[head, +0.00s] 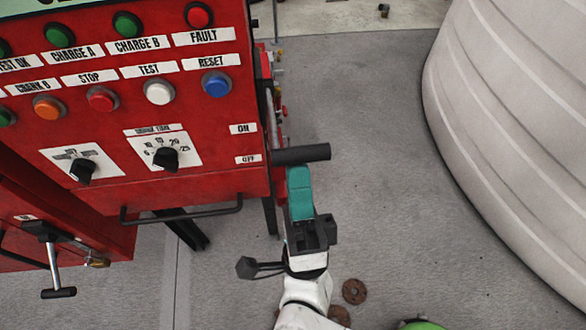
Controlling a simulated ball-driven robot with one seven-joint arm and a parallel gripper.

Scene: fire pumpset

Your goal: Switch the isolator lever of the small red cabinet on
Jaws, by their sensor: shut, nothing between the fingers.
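The red cabinet (215,185) fills the upper left of the head view, its front covered with buttons and knobs. A black isolator lever (303,154) sticks out to the right from its right side, level with the OFF label (248,159) and below the ON label (243,128). My gripper (299,174) is shut and empty, with teal fingers. Its fingertips are just below the lever in the picture. I cannot tell whether they touch it. The lever's inner end is hidden by the cabinet edge.
A black bar handle (183,217) runs along the cabinet's lower front. Another red unit with a T-handle (58,292) is at the lower left. A large white ribbed tank (520,130) stands at the right.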

